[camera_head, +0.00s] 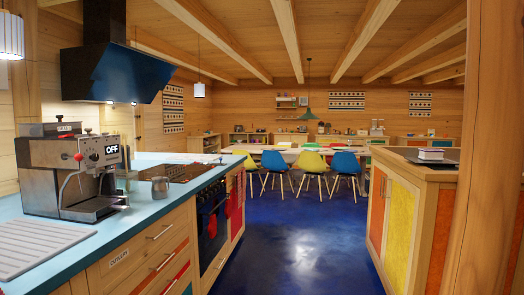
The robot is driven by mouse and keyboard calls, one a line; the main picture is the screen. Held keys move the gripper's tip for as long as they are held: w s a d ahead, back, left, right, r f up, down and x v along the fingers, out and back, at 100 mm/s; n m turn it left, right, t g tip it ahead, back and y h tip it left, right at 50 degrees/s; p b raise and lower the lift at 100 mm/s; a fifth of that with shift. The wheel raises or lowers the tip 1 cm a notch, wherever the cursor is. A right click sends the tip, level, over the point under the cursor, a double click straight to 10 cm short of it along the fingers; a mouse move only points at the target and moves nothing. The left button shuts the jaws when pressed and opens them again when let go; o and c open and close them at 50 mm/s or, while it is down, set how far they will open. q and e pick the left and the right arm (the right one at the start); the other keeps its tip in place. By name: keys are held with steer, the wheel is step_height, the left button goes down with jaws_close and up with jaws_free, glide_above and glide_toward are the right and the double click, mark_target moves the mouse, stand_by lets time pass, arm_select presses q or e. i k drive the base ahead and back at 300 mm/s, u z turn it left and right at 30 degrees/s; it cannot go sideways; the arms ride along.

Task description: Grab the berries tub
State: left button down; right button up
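I cannot make out a berries tub in the head view. Small items stand on the far counters along the back wall, but they are too small to identify. Neither of my grippers is in view. The insides of the drawers and cupboards are hidden.
A blue counter (68,262) with a coffee machine (75,172) and metal jug (160,187) runs along the left. A wooden cabinet (402,215) and post (487,150) stand at right. Blue floor (290,235) lies clear between, up to chairs (346,168) and a dining table (240,148).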

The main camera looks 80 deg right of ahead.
mark_target(425, 154)
steer(key=z, duration=3.75)
